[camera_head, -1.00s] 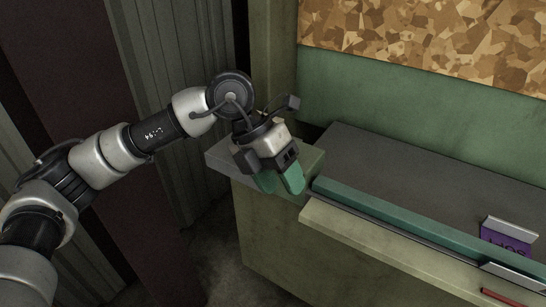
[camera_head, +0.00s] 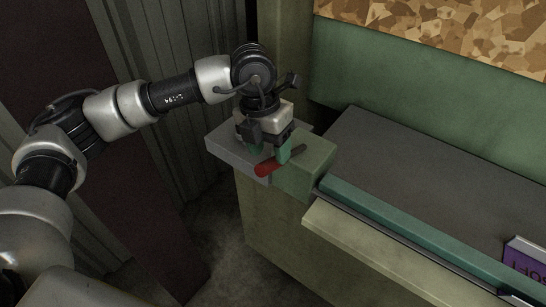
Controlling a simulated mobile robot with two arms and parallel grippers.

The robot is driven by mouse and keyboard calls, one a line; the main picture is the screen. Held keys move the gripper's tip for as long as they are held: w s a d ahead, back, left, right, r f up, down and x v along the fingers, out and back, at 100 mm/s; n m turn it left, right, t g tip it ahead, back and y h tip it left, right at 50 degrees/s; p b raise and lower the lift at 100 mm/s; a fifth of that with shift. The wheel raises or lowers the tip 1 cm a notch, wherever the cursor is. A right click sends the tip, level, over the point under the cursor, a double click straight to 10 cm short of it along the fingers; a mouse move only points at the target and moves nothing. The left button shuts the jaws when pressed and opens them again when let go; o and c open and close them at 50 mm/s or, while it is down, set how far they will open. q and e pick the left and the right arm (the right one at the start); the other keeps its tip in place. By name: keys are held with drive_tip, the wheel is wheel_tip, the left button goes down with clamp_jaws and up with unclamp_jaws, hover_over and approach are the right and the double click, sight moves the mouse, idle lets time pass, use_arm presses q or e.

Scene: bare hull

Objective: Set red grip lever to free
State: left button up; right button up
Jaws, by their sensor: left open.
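The red grip lever (camera_head: 265,169) is at the left end of the counter, by a pale green block. Its red grip points to the lower left, and a dark rod end (camera_head: 299,150) shows toward the upper right. My left gripper (camera_head: 269,152) is open, pointing down right over the lever. One green fingertip is behind the lever and the other overlaps it in view; I cannot tell whether they touch it. The fingers hide the middle of the lever. No marking for free is visible. My right gripper is not in view.
A grey ledge (camera_head: 226,146) and the pale green block (camera_head: 312,168) lie under the gripper. A dark grey counter top (camera_head: 400,180) with a green front strip (camera_head: 390,226) runs to the right. A purple box (camera_head: 524,262) stands at the right edge.

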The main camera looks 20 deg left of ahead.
sight(272, 158)
use_arm(q)
drive_tip(key=f, duration=0.3)
drive_tip(key=shift+d+f+p, duration=0.25)
drive_tip(key=shift+d+p, duration=0.05)
drive_tip(key=shift+d, duration=0.05)
drive_tip(key=shift+f, duration=0.3)
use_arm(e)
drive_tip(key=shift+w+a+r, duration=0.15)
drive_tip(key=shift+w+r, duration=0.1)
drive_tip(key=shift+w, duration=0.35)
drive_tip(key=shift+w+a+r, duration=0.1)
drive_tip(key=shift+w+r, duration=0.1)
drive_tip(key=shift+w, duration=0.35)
use_arm(q)
drive_tip(key=c, duration=0.4)
clamp_jaws()
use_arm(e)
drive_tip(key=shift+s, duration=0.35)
